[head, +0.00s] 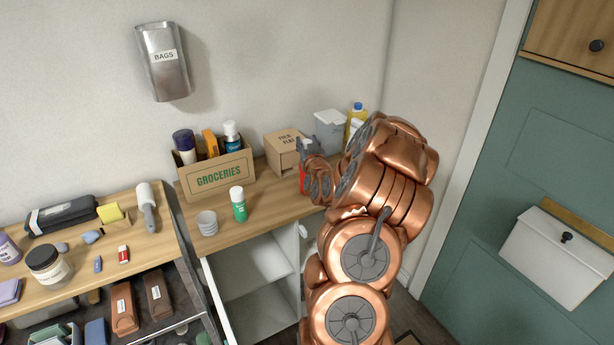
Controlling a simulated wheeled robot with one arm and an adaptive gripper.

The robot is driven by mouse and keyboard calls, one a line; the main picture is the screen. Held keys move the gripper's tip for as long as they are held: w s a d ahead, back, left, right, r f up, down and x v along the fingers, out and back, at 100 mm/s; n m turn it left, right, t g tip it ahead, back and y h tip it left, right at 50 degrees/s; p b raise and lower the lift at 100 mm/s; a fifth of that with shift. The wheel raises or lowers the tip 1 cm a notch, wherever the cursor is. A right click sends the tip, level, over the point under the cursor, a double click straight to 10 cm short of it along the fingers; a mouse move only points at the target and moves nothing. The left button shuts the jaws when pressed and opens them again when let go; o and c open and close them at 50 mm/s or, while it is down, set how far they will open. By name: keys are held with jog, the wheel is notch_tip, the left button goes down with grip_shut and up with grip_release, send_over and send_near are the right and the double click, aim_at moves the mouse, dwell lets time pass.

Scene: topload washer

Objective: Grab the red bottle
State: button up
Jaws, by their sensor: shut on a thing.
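The red bottle (302,181) shows as a narrow strip of red on the wooden counter, in front of the cardboard box. My copper arm comes up from the lower right and hides much of it. My gripper (308,166) is at the bottle and shut on it. The fingers are partly hidden by the wrist. The bottle looks upright; I cannot tell whether its base touches the counter.
Behind my arm are a grey bin (329,131) and a yellow bottle (355,118). A cluttered shelf is at left.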

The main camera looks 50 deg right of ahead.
grip_shut()
jog(key=shift+r, duration=0.1)
dwell(0.4)
